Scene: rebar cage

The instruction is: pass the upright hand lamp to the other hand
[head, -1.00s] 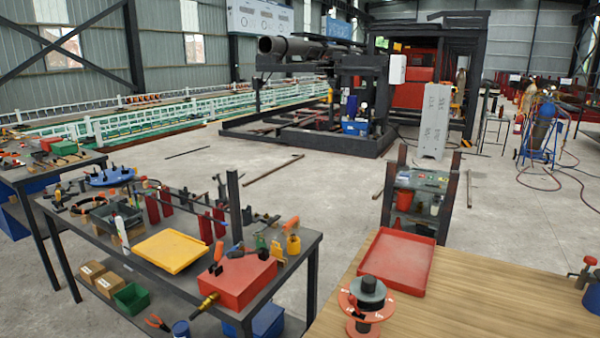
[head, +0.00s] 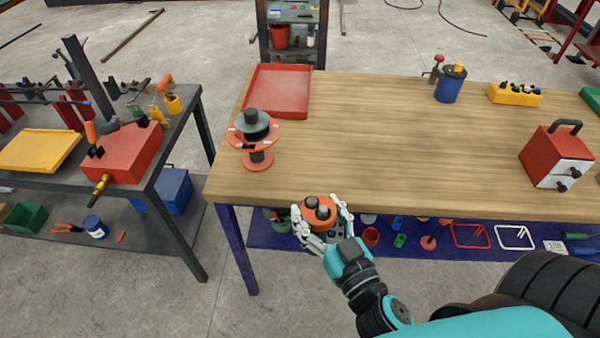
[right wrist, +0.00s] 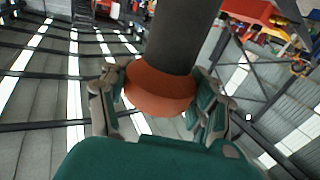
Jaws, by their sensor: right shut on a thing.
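The hand lamp (head: 318,212), orange with dark parts on top, is between the fingers of my right gripper (head: 322,208) in front of the wooden table's near edge. In the right wrist view the lamp shows as an orange collar (right wrist: 160,88) and a thick dark grey cylinder (right wrist: 180,38). The fingers of my right gripper (right wrist: 160,80) close on the orange collar from both sides. The lamp's lower part is hidden in the head view. My left gripper is not in view.
The wooden table (head: 400,140) has a wide clear middle. On it are an orange spool (head: 258,160), a red tray (head: 278,92), a blue can (head: 449,90), a yellow block (head: 514,95) and a red-and-white box (head: 556,155). A dark workbench (head: 182,125) stands left, past a gap.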

